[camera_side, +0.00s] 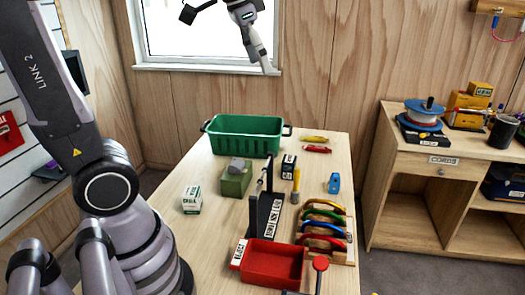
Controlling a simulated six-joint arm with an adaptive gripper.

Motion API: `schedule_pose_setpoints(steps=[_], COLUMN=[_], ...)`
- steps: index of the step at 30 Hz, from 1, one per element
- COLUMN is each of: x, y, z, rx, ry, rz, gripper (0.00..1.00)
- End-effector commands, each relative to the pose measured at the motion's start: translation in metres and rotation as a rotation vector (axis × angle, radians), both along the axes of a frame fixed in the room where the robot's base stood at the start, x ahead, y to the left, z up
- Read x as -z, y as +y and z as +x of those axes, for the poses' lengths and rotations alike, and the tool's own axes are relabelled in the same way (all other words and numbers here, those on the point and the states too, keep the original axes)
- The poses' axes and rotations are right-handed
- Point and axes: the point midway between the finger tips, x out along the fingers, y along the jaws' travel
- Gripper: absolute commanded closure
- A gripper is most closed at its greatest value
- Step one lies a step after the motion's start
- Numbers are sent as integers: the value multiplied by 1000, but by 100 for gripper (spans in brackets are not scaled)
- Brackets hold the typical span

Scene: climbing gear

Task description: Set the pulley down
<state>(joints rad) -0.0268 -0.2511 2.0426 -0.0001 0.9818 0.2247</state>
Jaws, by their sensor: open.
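I cannot tell for sure which thing is the pulley. A small blue piece with a pale spot (334,183) stands on the right part of the table. A small grey piece (237,164) rests on top of a green block (235,184) left of the table's middle. My gripper (189,14) seems to be the dark end at the top edge, in front of the window. It is open, high above the table and well apart from both pieces. Part of my wrist is cut off by the frame.
The wooden table (215,250) holds a green crate (245,145), a white box (192,200), a black stand (268,218), a red tray (272,265) and a rack of coloured carabiners (324,228). Shelves with a cord spool (424,112) stand at right. Bare wood surrounds the blue piece.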

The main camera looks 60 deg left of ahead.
Motion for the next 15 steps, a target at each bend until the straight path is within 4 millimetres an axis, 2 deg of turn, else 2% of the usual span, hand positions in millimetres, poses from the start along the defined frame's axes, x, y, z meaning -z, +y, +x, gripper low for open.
schedule_pose_setpoints(steps=[1, 3, 6, 10, 15], x=[2, 11, 27, 44, 51], y=[-2, -5, -6, -8, -8], z=[-32, -67, -104, -131, -140], rx=[-31, -75, -125, -165, -179], ry=[-31, -60, -93, -118, -125], rz=[-14, -35, -62, -84, -94], gripper=[41, 41, 41, 41, 41])
